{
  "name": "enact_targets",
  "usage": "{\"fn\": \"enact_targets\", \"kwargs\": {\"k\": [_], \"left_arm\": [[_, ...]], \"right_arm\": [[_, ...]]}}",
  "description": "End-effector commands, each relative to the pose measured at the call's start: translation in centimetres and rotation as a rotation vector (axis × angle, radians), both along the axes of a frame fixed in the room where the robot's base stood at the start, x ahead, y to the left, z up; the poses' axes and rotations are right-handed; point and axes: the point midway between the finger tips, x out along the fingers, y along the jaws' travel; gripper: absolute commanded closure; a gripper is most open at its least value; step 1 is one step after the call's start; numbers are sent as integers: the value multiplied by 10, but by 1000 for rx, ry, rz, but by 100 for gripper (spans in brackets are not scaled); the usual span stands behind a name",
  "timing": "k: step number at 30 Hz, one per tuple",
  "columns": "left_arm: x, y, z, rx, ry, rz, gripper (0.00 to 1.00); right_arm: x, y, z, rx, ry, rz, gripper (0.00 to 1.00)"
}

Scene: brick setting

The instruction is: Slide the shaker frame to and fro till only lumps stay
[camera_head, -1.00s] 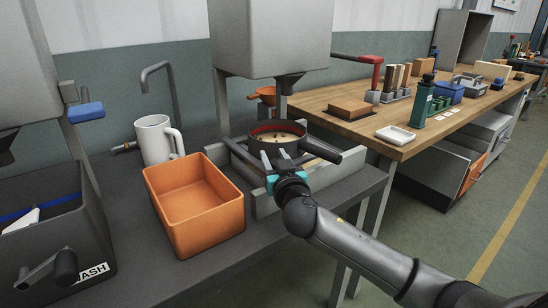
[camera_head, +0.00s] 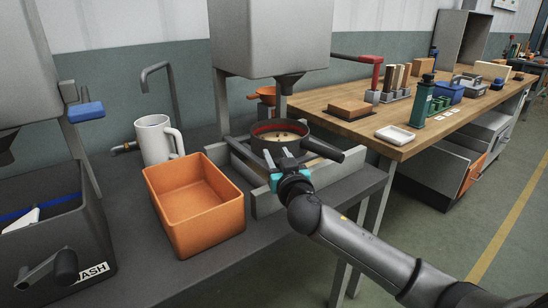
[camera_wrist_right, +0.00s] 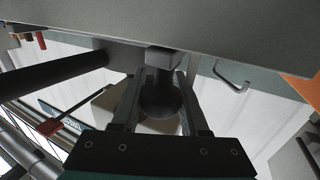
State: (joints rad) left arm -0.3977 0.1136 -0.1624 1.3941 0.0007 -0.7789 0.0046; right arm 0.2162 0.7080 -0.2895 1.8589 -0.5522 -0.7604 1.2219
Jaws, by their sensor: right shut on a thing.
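The shaker frame (camera_head: 262,201) is a grey rail frame on the dark bench, under a grey hopper. A round dark sieve (camera_head: 306,139) with a reddish inner band sits in it, and pale lumps (camera_head: 283,136) show inside. A dark handle sticks out at its right. My right gripper (camera_head: 280,158) is at the sieve's near side. In the right wrist view, its two fingers (camera_wrist_right: 160,78) are closed around a dark rounded knob (camera_wrist_right: 160,100). The fingers hide part of the near side. My left gripper is not in view.
An orange bin (camera_head: 196,233) stands close left of the frame, with a white mug (camera_head: 154,141) behind it. A dark crank box (camera_head: 60,232) is further left. A wooden workbench (camera_head: 330,97) with tools is at the right. The floor at the right is clear.

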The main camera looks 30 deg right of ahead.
Motion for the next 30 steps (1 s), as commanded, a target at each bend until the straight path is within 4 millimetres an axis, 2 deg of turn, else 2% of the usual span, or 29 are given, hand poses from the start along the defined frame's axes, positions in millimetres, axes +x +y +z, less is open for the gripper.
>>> {"fn": "enact_targets", "kwargs": {"k": [3, 9, 20, 21, 28, 30], "left_arm": [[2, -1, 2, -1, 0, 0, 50], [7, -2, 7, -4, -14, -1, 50], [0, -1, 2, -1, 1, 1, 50], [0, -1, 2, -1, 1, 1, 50], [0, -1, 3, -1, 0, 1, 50], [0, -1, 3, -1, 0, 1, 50]], "right_arm": [[1, -21, -2, 2, 3, -5, 100], [3, -49, -1, 2, 2, -4, 100], [4, -54, 0, 0, 0, -1, 100], [4, -54, 0, 0, 0, -1, 54], [4, -54, 0, 1, -1, -1, 28], [4, -54, 0, 1, -1, -1, 26]]}}
